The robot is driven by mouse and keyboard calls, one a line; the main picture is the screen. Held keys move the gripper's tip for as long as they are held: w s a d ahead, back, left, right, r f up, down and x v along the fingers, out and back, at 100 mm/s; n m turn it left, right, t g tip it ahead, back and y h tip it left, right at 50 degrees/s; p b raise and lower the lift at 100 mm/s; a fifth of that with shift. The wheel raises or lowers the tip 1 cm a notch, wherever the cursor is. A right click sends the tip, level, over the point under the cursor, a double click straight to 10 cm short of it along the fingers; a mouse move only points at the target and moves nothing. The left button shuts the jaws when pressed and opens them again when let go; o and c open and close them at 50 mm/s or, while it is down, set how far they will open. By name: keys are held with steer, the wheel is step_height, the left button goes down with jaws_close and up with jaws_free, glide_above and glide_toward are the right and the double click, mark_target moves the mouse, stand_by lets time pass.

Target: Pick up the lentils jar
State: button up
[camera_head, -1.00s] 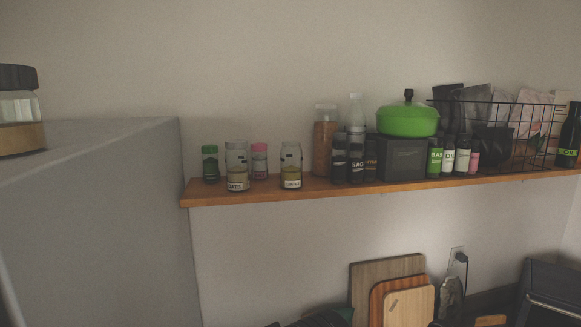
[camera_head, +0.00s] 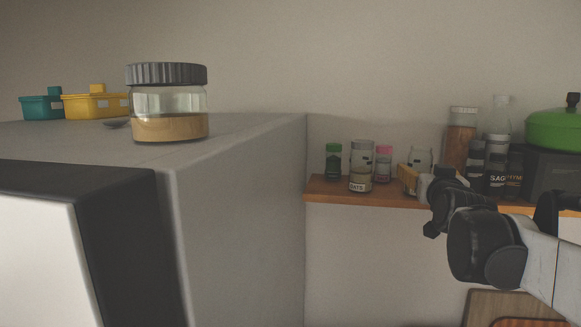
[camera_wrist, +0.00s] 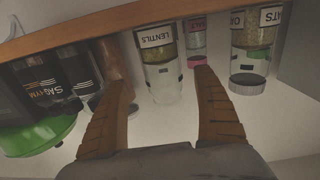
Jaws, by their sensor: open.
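The lentils jar (camera_wrist: 163,75) is clear glass with yellow-green contents and a white label reading LENTILS. It appears upside down in the wrist view. In the head view its upper part (camera_head: 420,156) shows on the wooden shelf, with the rest hidden behind my gripper (camera_head: 407,179). In the wrist view my gripper (camera_wrist: 162,78) is open, its two tan ribbed fingers on either side of the jar's picture. Whether the fingers have reached the jar's depth or touch it, I cannot tell.
A pink-lidded salt jar (camera_wrist: 197,45) and an oats jar (camera_wrist: 249,50) stand close beside it. Dark spice jars (camera_wrist: 62,75) and a green pot (camera_wrist: 38,135) are on the other side. A grey-sided fridge (camera_head: 240,200) with a large jar (camera_head: 168,105) on top stands left.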

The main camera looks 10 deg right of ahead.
mark_target(422, 170)
steer(key=p+x, duration=0.3)
steer(key=x, duration=0.1)
steer(key=shift+w+a+r, duration=0.15)
steer(key=shift+w+r, duration=0.1)
steer(key=shift+w+d+f+p, duration=0.2)
steer(key=shift+w+d+p, duration=0.05)
steer(key=shift+w+p, duration=0.15)
steer(key=shift+s+a, duration=0.1)
steer(key=shift+s, duration=0.1)
steer(key=c, duration=1.5)
steer(key=shift+w, duration=0.1)
